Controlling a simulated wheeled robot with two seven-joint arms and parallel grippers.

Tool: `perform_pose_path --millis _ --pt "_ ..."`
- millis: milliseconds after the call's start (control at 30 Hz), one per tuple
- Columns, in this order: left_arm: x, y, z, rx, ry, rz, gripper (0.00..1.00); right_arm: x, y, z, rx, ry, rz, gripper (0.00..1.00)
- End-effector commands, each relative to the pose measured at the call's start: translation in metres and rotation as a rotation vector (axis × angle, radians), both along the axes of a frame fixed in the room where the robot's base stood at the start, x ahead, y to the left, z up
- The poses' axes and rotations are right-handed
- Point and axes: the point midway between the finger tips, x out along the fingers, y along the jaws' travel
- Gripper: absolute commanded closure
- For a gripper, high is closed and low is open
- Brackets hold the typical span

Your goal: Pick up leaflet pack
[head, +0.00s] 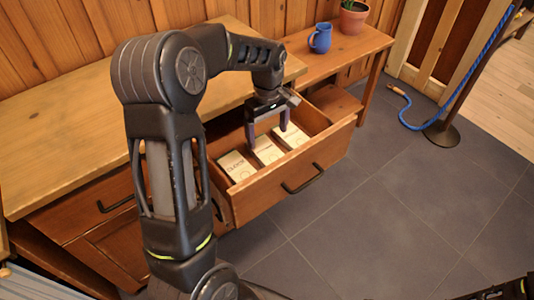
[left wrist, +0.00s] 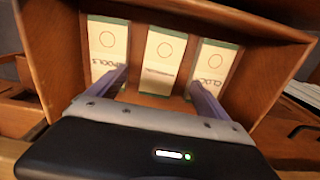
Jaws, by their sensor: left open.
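Three cream leaflet packs lie side by side in the open drawer: a left one (head: 236,167), a middle one (head: 267,152) and a right one (head: 291,136). The left wrist view shows them too, left (left wrist: 108,42), middle (left wrist: 161,62) and right (left wrist: 214,62), each with a circle and dark lettering, the middle lettering too small to read. My left gripper (head: 268,132) is open and empty, pointing down over the drawer. In the left wrist view its fingers (left wrist: 157,80) straddle the line of the middle pack.
The wooden drawer (head: 268,190) has raised walls around the packs and a dark handle. The cabinet top (head: 70,130) is bare. A blue mug (head: 320,38) and a potted plant (head: 353,18) stand on the side bench. A blue rope hangs from a post at right.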

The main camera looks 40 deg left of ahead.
Motion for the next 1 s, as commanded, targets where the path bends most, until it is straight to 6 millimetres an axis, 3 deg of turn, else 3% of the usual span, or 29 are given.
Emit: perform_pose_path --millis 200,567,833,1000 --pt "-0.001 0.000 -0.022 -0.001 0.001 0.000 0.11 0.000 0.000 -0.003 0.000 0.000 0.000 0.64" --pt "-0.001 0.000 -0.026 0.000 0.002 0.000 0.11 0.000 0.000 -0.003 0.000 0.000 0.000 0.64" --pt "-0.002 0.001 -0.063 -0.001 0.004 0.000 0.11 0.000 0.000 -0.007 0.000 0.000 0.000 0.64" --pt "-0.001 0.001 -0.075 -0.001 0.001 0.000 0.11 0.000 0.000 -0.007 0.000 0.000 0.000 0.64"
